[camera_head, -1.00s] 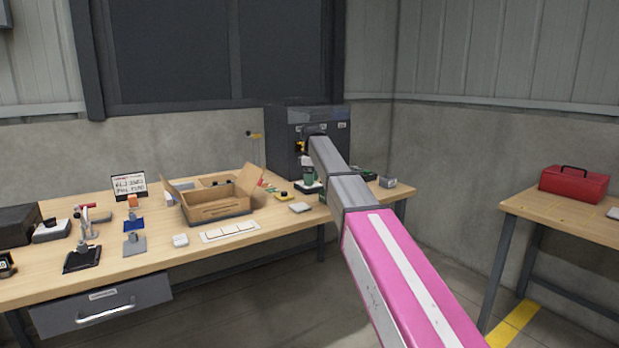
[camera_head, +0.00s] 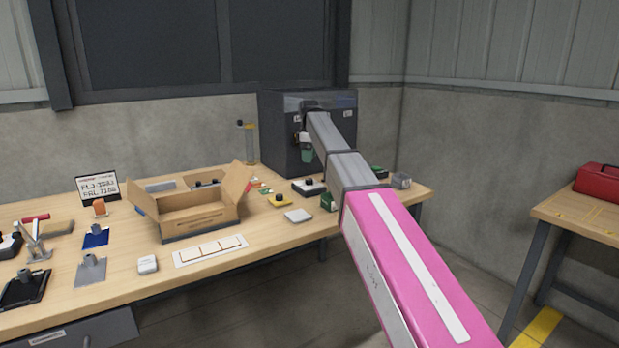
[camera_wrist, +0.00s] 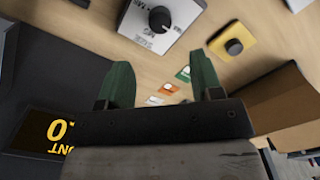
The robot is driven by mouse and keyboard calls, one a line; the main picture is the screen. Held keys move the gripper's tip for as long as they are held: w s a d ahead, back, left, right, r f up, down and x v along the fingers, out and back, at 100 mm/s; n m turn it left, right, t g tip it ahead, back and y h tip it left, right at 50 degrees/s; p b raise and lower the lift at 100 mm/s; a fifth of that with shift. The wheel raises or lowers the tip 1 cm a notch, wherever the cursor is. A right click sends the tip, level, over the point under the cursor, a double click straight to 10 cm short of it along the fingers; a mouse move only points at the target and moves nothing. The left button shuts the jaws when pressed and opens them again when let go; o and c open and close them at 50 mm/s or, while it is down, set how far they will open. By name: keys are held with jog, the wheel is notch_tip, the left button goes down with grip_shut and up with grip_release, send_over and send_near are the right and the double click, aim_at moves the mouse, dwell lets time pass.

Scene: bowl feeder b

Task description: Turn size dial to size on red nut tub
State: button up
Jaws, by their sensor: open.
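The size dial is a black knob (camera_wrist: 160,19) on a white box with size lettering, at the top of the wrist view. In the head view the white box (camera_head: 312,191) stands on the bench before the dark machine. My gripper (camera_wrist: 163,82) is open and empty, its two green fingers apart. The dial lies beyond the fingertips, not between them. In the head view my gripper (camera_head: 307,155) hangs in front of the machine, above the dial box. I cannot make out a red nut tub in either view.
A yellow box with a black knob (camera_wrist: 234,47) sits right of the dial. Small coloured cards (camera_wrist: 184,74) lie nearby. The dark machine (camera_head: 281,135) stands behind, its yellow display (camera_wrist: 48,132) left in the wrist view. An open cardboard box (camera_head: 199,223) stands left.

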aim_at(309, 179)
notch_tip(309, 179, down, 10)
jog(key=shift+r, duration=0.15)
jog(key=shift+c, duration=0.2)
jog(key=c, duration=0.9)
